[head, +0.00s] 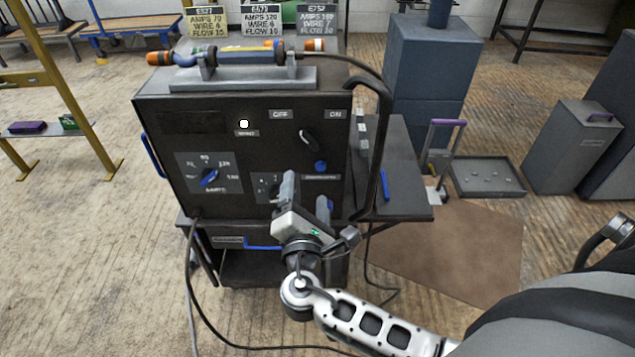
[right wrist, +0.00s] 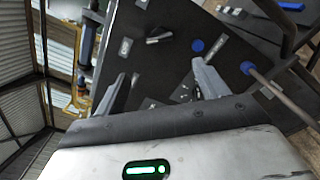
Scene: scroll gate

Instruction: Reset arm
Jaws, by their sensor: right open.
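My right gripper (head: 306,192) is open and empty in front of the lower right part of a black machine panel (head: 230,140). Its two fingers also show apart in the right wrist view (right wrist: 162,84), with the panel beyond them. The fingers partly hide a small dial plate (head: 265,188). I cannot tell whether they touch the panel. My right arm (head: 370,320) reaches in from the lower right. My left gripper is not in view.
The panel has a dial with a blue knob (head: 209,178), a dark switch (head: 309,140) between OFF and ON labels, and a blue button (head: 321,166). A torch (head: 240,57) rests on top. A side shelf (head: 395,170) juts right. Cables hang to the floor.

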